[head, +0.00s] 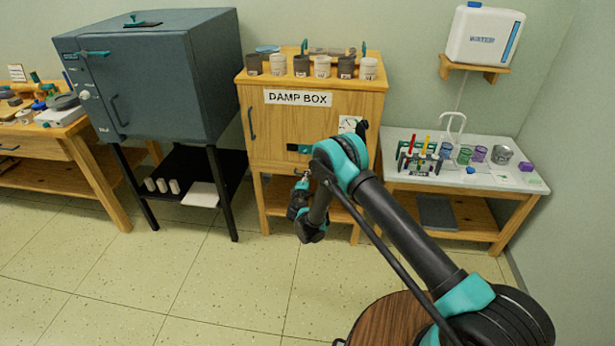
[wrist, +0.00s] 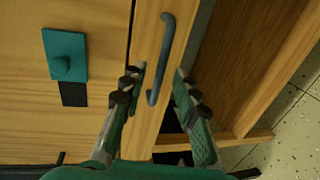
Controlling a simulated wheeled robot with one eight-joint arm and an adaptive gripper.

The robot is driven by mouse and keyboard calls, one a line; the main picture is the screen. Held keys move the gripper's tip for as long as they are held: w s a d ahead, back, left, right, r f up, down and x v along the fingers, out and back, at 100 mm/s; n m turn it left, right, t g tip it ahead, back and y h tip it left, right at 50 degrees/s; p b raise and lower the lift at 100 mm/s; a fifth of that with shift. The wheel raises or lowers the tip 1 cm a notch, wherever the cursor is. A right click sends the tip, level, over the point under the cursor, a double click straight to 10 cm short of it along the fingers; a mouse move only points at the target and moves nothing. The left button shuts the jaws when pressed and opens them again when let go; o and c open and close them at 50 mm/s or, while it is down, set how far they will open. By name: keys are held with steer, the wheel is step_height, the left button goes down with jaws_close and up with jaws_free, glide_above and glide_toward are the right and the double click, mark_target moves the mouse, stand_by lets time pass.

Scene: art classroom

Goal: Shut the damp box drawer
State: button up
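The damp box (head: 275,125) is a wooden cabinet with a "DAMP BOX" label, standing against the back wall. Its drawer (wrist: 147,48) shows in the wrist view as a narrow wooden front, with a dark seam along its left edge. A dark grey bar handle (wrist: 160,58) is on that front. My gripper (wrist: 158,80) is open, its two fingers apart on either side of the handle's lower end. Contact is unclear. In the head view my gripper (head: 300,185) is low before the cabinet, and my arm hides much of the drawer area. How far out the drawer stands is unclear.
A teal knob plate (wrist: 65,55) is left of the drawer front in the wrist view. Several cups line the cabinet top. A blue-grey kiln (head: 150,80) stands left, a white-topped table (head: 470,180) right. The floor (head: 200,280) in front is clear.

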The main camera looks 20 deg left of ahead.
steer(key=shift+v, duration=1.7)
steer(key=w+d+r+m+g+h, duration=0.1)
steer(key=w+d+r+m+h, duration=0.2)
steer(key=d+r, duration=0.5)
steer(key=w+d+r+m+g+h, duration=0.1)
steer(key=w+d+r+m, duration=0.4)
steer(key=d, duration=0.6)
steer(key=s+d+r+m+g+h, duration=0.1)
steer(key=s+d+r+m+g, duration=0.3)
steer(key=d, duration=0.6)
steer(key=s+d+r+n+h, duration=0.1)
steer(key=s+d+r, duration=0.1)
steer(key=d+r, duration=0.55)
steer(key=s+d+r+m+g, duration=0.15)
steer(key=s+d+m, duration=0.25)
steer(key=s+d, duration=0.7)
steer(key=s+d+m+g, duration=0.3)
steer(key=s+d, duration=0.5)
steer(key=s, duration=0.5)
steer(key=s+d+f+m+y, duration=0.1)
steer(key=s+f+m+y, duration=0.1)
steer(key=s, duration=0.9)
steer(key=shift+d+m, duration=0.3)
steer(key=shift+m, duration=0.1)
